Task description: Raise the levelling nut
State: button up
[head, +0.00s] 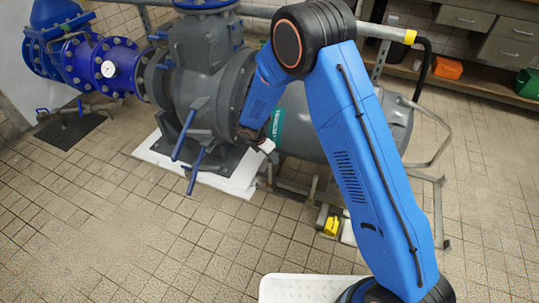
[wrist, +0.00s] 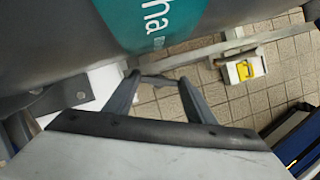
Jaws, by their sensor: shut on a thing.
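My gripper (wrist: 158,82) reaches under the big grey pump body (wrist: 60,35) with its teal label (wrist: 150,20). In the wrist view its two dark fingers stand apart, and a thin grey part (wrist: 158,79) bridges their tips. I cannot tell if this part is the levelling nut. In the head view my gripper (head: 267,145) is small and partly hidden by my blue arm, beside the pump's lower side. No levelling nut shows clearly in either view.
A grey support frame (head: 440,210) stands under the pump. A yellow item (head: 331,226) sits by its foot; a yellow piece also shows in the wrist view (wrist: 245,69). Blue levers (head: 196,165) stick out on the left. The tiled floor in front is clear.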

jog(key=m+g, duration=0.1)
jog(key=m, duration=0.1)
jog(key=m+h, duration=0.1)
jog(key=m, duration=0.2)
jog(key=shift+w+a+m+g, duration=0.1)
jog(key=shift+w+m+g, duration=0.05)
jog(key=shift+m+g, duration=0.2)
dwell(0.4)
jog(key=o, duration=1)
jog(key=shift+o, duration=0.2)
